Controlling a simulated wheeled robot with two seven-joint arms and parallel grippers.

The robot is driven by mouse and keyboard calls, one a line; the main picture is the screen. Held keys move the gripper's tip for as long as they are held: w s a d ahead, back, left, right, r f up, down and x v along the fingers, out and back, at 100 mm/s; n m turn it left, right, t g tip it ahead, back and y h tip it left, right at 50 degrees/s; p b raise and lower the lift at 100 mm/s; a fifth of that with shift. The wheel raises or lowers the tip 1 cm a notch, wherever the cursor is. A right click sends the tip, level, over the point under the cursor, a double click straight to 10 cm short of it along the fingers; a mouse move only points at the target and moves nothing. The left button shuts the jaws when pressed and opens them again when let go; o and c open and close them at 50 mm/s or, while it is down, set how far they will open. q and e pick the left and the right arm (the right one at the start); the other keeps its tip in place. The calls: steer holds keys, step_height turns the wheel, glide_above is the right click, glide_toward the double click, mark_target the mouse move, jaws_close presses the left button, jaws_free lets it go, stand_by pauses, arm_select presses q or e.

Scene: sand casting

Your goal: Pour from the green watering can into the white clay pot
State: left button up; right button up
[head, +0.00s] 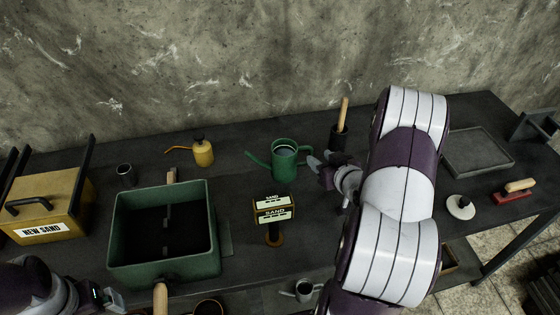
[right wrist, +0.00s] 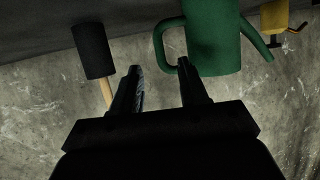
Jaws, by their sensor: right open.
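The green watering can (head: 285,166) stands upright at the middle back of the dark table, spout to the left, handle to the right. My right gripper (head: 316,166) is open just right of its handle. In the right wrist view the can (right wrist: 213,40) is ahead, and its handle lies just beyond and between the fingertips (right wrist: 160,65), not clearly gripped. A small pale vessel (head: 303,290) is at the table's front; I cannot tell if it is the white clay pot. My left gripper (head: 110,298) is partly in view at the lower left; its jaw state is unclear.
A green sand box (head: 211,225) and a labelled sand holder (head: 273,210) stand left of my right arm. A yellow oil can (head: 203,153) is at the back. A dark cup with a wooden handle (head: 343,115) stands behind my right gripper. A grey tray (head: 478,150) is at right.

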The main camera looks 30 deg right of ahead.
mark_target(312, 154)
steer(key=x, duration=0.8)
steer(key=shift+w+f, duration=0.15)
steer(key=shift+f, duration=0.1)
steer(key=shift+a+r, duration=0.1)
steer(key=shift+c, duration=0.6)
jaws_close()
